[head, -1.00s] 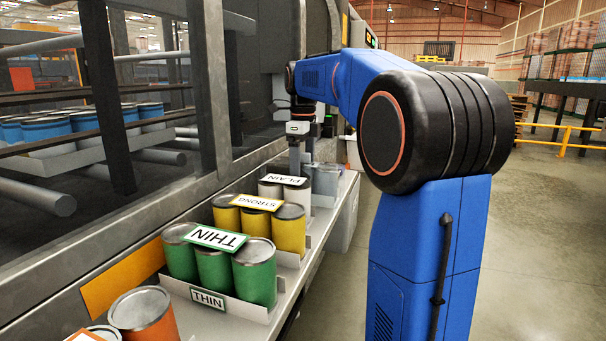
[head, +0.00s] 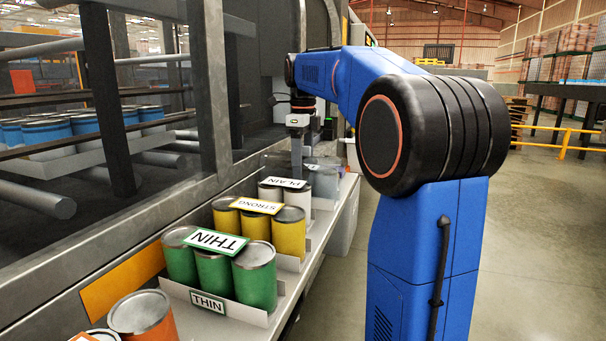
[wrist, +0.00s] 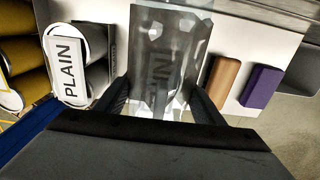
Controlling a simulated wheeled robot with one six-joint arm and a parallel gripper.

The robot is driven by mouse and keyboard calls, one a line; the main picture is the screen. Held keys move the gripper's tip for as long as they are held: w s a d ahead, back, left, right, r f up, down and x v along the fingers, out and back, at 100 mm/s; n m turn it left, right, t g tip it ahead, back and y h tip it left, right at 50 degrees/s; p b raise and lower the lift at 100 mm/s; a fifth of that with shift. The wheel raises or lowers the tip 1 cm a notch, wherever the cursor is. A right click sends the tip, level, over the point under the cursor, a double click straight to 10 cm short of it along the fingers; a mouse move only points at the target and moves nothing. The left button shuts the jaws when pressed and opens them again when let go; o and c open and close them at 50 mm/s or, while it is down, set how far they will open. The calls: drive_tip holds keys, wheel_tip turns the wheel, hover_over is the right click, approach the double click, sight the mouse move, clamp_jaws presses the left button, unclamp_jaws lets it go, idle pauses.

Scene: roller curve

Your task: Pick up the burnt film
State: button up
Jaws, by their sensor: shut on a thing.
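The film (wrist: 165,55) is a crumpled, see-through sheet with grey, darker patches in the wrist view. My gripper (wrist: 160,108) is shut on it, with one dark finger at each side of its near end. The film stretches out beyond the fingertips over the white shelf. In the head view my gripper (head: 297,150) points down behind the white PLAIN cans. The film is too small and partly covered there to make out clearly.
White cans with a PLAIN card (wrist: 67,68) stand left of the film. A brown block (wrist: 222,80) and a purple block (wrist: 262,86) lie to its right. Yellow STRONG cans (head: 288,232) and green THIN cans (head: 255,275) line the shelf nearer me. The machine wall (head: 200,185) borders the shelf's left.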

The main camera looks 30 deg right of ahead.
wheel_tip(320, 180, up, 15)
drive_tip(key=shift+r, duration=0.1)
drive_tip(key=shift+d, duration=0.15)
idle(0.4)
